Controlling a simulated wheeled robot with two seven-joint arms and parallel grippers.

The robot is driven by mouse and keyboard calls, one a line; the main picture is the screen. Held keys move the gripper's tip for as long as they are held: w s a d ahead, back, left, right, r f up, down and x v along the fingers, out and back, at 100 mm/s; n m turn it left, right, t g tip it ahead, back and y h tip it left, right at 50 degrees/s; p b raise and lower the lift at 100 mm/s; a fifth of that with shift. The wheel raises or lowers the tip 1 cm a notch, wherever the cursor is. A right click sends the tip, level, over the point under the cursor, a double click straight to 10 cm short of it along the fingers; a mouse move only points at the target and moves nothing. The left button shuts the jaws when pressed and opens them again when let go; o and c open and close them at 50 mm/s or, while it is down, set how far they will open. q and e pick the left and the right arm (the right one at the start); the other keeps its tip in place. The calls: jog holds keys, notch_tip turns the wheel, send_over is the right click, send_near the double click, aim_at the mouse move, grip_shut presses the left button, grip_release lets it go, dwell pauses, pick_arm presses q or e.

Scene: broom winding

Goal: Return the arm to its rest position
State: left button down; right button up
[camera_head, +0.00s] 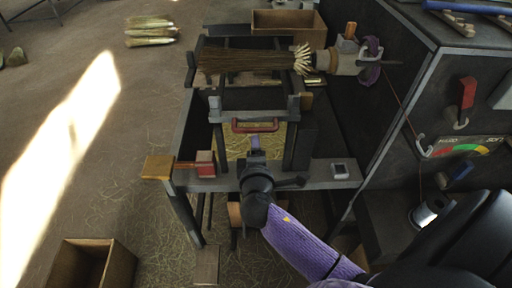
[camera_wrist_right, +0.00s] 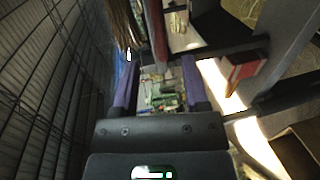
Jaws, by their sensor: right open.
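My right arm in its purple sleeve comes in from the lower right in the head view. Its gripper (camera_head: 256,143) is over the front of the dark bench frame, just below a red handle (camera_head: 239,127) in the picture; I cannot tell whether they touch. In the right wrist view the two purple fingers of the right gripper (camera_wrist_right: 160,70) stand apart with nothing between them. A broom head of brown bristles (camera_head: 240,60) lies across the back of the frame, with pale bound ends at a clamp. My left gripper is not in view.
A dark machine cabinet (camera_head: 375,90) with a red lever (camera_head: 467,93) and a coloured gauge stands at the right. A red block (camera_head: 205,158) is on the bench's front left. Wooden boxes (camera_head: 125,262) are lower left and at the back (camera_head: 312,20). Straw bundles (camera_head: 150,30) lie on open floor.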

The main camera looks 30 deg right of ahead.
jog(key=shift+s+a+r, duration=0.1)
jog(key=shift+s+a, duration=0.25)
jog(key=shift+s, duration=0.2)
jog(key=s+a+f+m+g+y, duration=0.1)
jog(key=s+f+g+y, duration=0.15)
jog(key=s+f, duration=0.4)
jog(key=s+a+f+m+g+y, duration=0.1)
jog(key=s+f+g, duration=0.2)
jog(key=f, duration=0.7)
jog(key=s+a+f+m+g+y, duration=0.1)
jog(key=s+a+f+g+y, duration=0.1)
jog(key=s+f, duration=0.45)
jog(key=s+f+m+g+y, duration=0.1)
jog(key=s+f, duration=0.4)
jog(key=s, duration=0.5)
jog(key=s+a+f+m+g+y, duration=0.1)
jog(key=s+f+m+g, duration=0.3)
jog(key=s, duration=0.6)
jog(key=shift+s+f+m, duration=0.4)
jog(key=shift+f+m, duration=0.2)
